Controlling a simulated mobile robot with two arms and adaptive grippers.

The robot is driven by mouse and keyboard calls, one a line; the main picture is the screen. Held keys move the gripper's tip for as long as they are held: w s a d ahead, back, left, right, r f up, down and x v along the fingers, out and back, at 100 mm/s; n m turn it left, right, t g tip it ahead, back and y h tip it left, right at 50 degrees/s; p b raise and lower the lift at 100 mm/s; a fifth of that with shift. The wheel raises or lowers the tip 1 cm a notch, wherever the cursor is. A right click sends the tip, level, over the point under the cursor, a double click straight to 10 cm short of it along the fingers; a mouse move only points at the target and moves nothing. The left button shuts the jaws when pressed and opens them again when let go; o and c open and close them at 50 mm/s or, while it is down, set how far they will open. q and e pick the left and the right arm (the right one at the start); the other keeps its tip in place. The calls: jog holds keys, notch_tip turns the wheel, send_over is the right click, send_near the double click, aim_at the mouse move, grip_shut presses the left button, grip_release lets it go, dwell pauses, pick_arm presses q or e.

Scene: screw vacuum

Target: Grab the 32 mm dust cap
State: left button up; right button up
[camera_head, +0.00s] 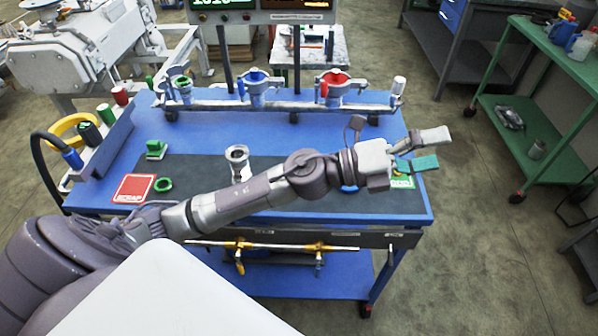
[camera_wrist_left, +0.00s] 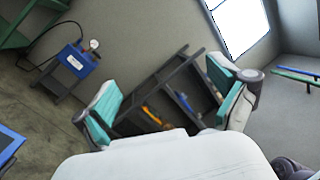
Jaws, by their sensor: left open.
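Several coloured caps stand in a sloped rack at the left edge of the blue table in the head view: a blue one (camera_head: 72,158), a dark one with green (camera_head: 90,134), a green one (camera_head: 106,113) and a red one (camera_head: 120,95). I cannot read which is 32 mm. My right gripper is not in view.
The blue table (camera_head: 220,128) holds a dark mat, a red scrap card (camera_head: 134,188), a green ring (camera_head: 163,184), a metal fitting (camera_head: 238,162) and a pipe with several clamped ports (camera_head: 290,105). My left arm crosses above its front. A green cart (camera_head: 545,120) stands right.

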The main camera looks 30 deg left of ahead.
pick_arm(q)
jog(key=a+f+m+g+y, duration=0.55)
jog(key=f+m+g, duration=0.35)
jog(key=m, duration=0.3)
jog(key=w+a+f+g+y+p, duration=0.15)
jog(key=a+y, duration=0.95)
jog(key=a, duration=1.2)
jog(key=f, duration=0.7)
jog(key=shift+w+a+f+p, duration=0.15)
jog(key=shift+w+p, duration=0.1)
jog(key=shift+p, duration=0.15)
jog(key=f, duration=0.1)
jog(key=f+p, duration=0.1)
jog(key=f, duration=0.3)
jog(key=shift+w+d+f+p, duration=0.2)
jog(key=shift+d+p, duration=0.15)
jog(key=shift+d, duration=0.05)
jog(key=shift+f, duration=0.35)
jog(key=c, duration=0.9)
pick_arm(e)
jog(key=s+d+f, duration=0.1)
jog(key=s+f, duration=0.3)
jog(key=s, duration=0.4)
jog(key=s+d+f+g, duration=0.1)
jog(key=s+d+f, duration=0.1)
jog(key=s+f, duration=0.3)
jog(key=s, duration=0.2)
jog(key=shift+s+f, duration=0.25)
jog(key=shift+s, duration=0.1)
